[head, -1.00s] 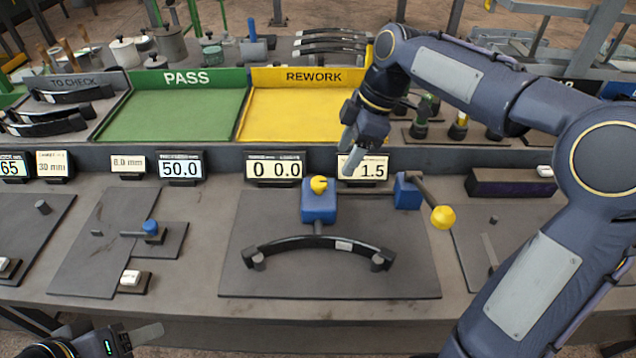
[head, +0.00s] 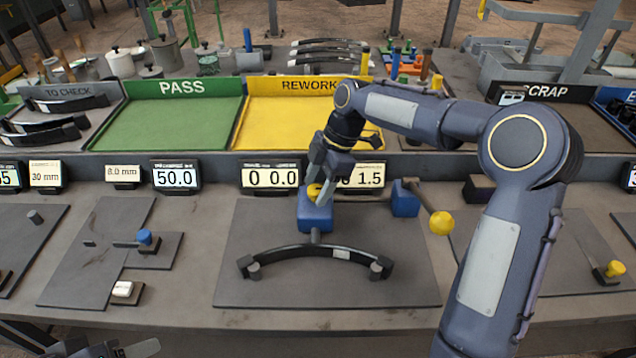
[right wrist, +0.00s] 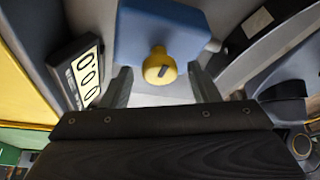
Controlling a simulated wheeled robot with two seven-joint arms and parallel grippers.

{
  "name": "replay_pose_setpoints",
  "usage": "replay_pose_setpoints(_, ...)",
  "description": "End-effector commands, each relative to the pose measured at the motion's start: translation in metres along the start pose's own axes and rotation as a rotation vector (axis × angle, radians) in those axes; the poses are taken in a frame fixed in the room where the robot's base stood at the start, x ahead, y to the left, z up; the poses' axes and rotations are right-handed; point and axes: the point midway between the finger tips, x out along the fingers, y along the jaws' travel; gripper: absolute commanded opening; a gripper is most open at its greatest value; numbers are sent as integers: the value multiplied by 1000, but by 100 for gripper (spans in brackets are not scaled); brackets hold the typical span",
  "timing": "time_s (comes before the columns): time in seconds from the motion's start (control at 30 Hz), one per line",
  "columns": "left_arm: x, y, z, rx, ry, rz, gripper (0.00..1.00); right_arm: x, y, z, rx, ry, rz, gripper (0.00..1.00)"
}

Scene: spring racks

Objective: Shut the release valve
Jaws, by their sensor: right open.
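A yellow knob (head: 314,191), seemingly the release valve, sits on top of a blue block (head: 315,215) behind a curved black leaf spring (head: 315,252). In the right wrist view the knob (right wrist: 159,66) shows a dark mark on its face, with the blue block (right wrist: 150,30) beyond it. My right gripper (head: 323,182) is at the knob, pointing down. In the right wrist view its open fingers (right wrist: 162,88) stand on either side just short of the knob, with gaps. My left gripper (head: 115,349) shows only partly at the bottom left edge.
A second blue block (head: 405,198) with a lever ending in a yellow ball (head: 441,223) stands to the right. Displays, one reading 0 0.0 (head: 270,176), line the back. Green PASS (head: 180,120) and yellow REWORK (head: 275,122) trays lie behind.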

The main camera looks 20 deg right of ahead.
Motion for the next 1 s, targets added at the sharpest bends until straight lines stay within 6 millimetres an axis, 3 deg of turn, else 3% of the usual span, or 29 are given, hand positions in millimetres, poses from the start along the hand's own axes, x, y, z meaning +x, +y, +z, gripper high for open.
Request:
replay_pose_setpoints(0.17,0,0,0,0,0,0,56,0,0,0,0,0,0,55)
replay_pose_setpoints(0.5,0,0,0,0,0,0,56,0,0,0,1,0,0,12)
replay_pose_setpoints(1.0,9,-4,4,0,0,0,56,1,-1,0,136,-1,57,11)
